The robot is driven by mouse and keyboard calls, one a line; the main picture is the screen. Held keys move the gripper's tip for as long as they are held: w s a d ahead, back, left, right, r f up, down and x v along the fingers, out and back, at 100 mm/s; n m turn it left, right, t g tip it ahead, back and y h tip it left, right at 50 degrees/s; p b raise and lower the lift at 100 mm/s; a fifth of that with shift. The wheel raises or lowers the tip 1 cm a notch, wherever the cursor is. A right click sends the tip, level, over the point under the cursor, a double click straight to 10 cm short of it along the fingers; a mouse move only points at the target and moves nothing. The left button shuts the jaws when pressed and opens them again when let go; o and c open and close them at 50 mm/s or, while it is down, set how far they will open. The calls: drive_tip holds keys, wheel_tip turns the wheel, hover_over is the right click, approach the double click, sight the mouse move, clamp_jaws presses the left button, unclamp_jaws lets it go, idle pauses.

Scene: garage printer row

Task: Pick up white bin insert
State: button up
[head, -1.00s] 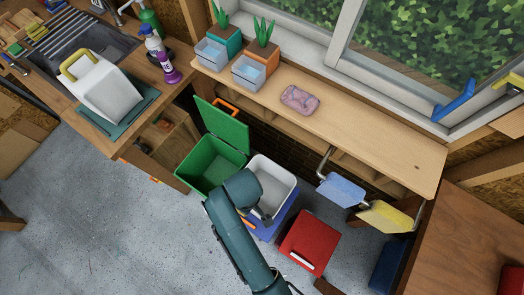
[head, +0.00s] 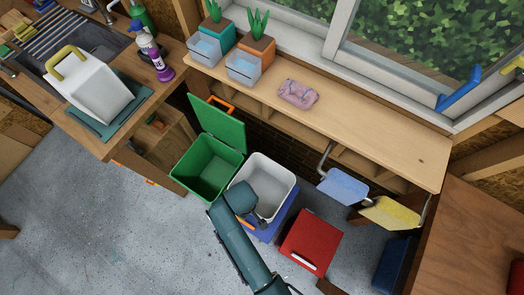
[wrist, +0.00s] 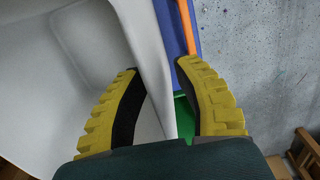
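The white bin insert (head: 281,177) is an open, light box at the blue bin (head: 285,212), in the middle of the head view. It stands partly above the blue bin, and my arm hides its near left part. My gripper (wrist: 160,75) straddles one wall of the insert, with a yellow, black-padded finger on either side. The wall also fills the middle of the wrist view (wrist: 147,40). In the head view the fingertips are mostly hidden behind my wrist.
A green bin (head: 183,178) with its lid raised stands close on the left. A red bin (head: 311,240) is on the right. The wooden shelf (head: 365,130) runs behind, with blue and yellow panels (head: 343,187) near its right end. Floor is clear at front left.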

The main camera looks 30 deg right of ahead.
clamp_jaws()
